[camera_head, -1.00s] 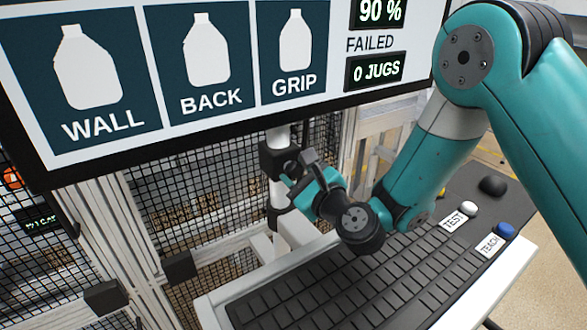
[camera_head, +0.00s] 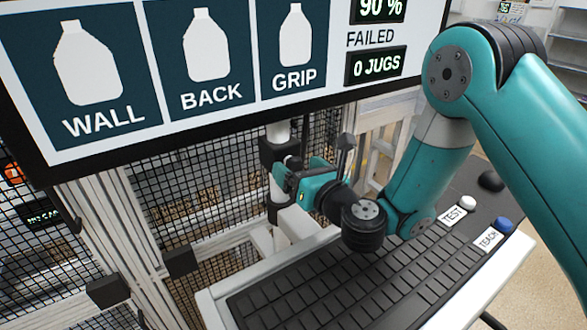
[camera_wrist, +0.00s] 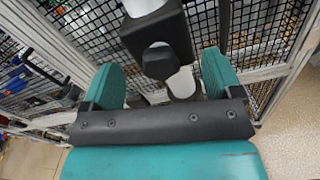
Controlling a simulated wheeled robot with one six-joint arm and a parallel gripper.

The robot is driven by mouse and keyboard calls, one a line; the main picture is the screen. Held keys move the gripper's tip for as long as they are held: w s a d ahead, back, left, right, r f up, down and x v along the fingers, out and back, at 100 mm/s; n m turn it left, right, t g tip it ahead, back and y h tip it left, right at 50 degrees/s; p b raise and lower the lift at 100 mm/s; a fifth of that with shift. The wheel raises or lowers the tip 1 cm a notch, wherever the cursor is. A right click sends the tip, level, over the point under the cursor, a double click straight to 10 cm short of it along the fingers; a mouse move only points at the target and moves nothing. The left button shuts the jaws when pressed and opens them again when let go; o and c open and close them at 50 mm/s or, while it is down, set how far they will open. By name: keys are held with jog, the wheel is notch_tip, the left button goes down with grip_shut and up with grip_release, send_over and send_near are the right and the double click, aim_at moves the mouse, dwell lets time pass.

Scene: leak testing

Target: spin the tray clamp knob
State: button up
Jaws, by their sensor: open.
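The tray clamp is a black block (camera_wrist: 158,28) around a white upright post, with a dark faceted knob (camera_wrist: 159,61) facing me in the wrist view. In the head view the clamp (camera_head: 270,150) sits on the post below the screen, and its knob is largely lost against dark parts near my gripper. My gripper (camera_wrist: 162,80) is open, with one teal finger on each side of the knob in the picture and gaps on both sides. It holds nothing. In the head view my gripper (camera_head: 292,180) points left at the post, close to the clamp. I cannot tell its exact depth to the knob.
A large screen (camera_head: 200,60) hangs above the arm. A keyboard (camera_head: 330,285) on a white tray (camera_head: 210,308) lies below, with a white TEST button (camera_head: 468,203) and a blue TEACH button (camera_head: 504,226) at right. Black mesh fencing (camera_head: 200,190) stands behind.

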jog(key=shift+b+v, duration=1.15)
jog(key=shift+b, duration=0.6)
jog(key=b+v, duration=0.3)
jog(key=shift+s+d, duration=0.1)
jog(key=shift+s, duration=0.05)
jog(key=shift+r, duration=0.15)
